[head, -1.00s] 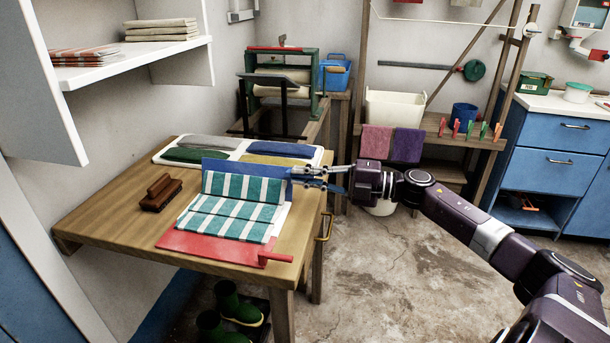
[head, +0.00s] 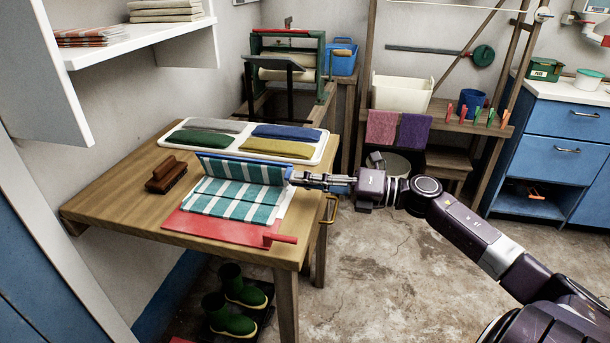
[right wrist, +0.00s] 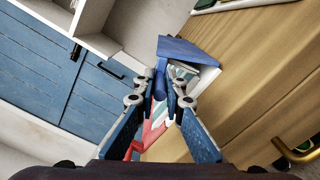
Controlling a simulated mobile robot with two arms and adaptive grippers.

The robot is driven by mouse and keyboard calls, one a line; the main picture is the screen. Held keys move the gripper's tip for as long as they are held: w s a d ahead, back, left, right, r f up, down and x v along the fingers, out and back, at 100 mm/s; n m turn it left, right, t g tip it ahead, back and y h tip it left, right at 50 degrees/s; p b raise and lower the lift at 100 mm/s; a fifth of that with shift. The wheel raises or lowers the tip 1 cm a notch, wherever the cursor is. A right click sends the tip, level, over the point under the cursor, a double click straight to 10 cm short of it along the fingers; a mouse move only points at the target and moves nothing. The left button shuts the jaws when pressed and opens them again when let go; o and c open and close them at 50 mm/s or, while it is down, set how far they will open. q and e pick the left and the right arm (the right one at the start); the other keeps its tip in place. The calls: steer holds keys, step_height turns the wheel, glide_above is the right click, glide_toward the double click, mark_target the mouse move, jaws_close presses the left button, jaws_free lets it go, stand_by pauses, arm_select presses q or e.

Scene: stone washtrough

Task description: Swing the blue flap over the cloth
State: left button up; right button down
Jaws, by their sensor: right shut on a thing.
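The blue flap (head: 240,157) is raised at a tilt at the back of the folding board on the table. Only a narrow blue strip of it shows in the head view. The teal-and-white striped cloth (head: 232,208) lies in front, its back part sloping up against the flap. The red flap (head: 205,229) lies flat at the front, with a red handle. My right gripper (head: 296,179) is at the blue flap's right end, shut on its handle. In the right wrist view, the blue handle (right wrist: 160,80) sits between the fingers. My left gripper is out of view.
A white tray (head: 183,140) with folded cloths lies behind the board. A brown brush (head: 166,174) is on the table (head: 120,203) to the left. A brass rail (head: 331,208) is on the table's right side. Green boots (head: 232,318) stand on the floor below.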

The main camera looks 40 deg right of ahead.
steer(key=shift+s+a+f, duration=0.15)
steer(key=shift+a+f, duration=0.05)
steer(key=shift+f, duration=0.05)
stand_by(0.3)
steer(key=c, duration=2)
jaws_free()
steer(key=v, duration=1.2)
